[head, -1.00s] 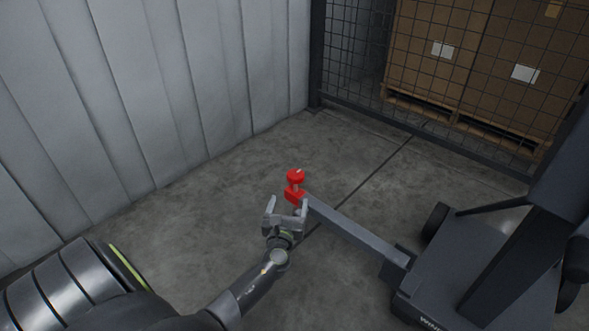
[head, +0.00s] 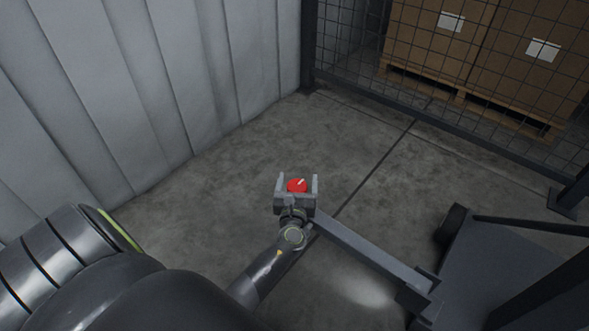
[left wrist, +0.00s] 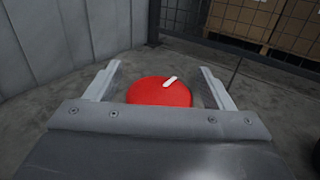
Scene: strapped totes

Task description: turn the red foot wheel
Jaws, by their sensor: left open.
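The red foot wheel (head: 297,186) is a round red knob with a white mark on top, at the outer end of a grey bar (head: 365,250). My left gripper (head: 297,184) is open, with one finger on each side of the wheel in the head view. In the left wrist view the red wheel (left wrist: 160,92) sits between the two spread fingers (left wrist: 160,85), with a gap visible on both sides. The wheel's lower part is hidden behind the gripper body. My right gripper is not in view.
A pale panelled wall (head: 130,100) stands on the left. A dark mesh fence (head: 350,45) closes the back, with boxes on pallets (head: 430,40) behind it. The bar joins a dark wheeled base (head: 500,270) at the right. The floor around the wheel is clear.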

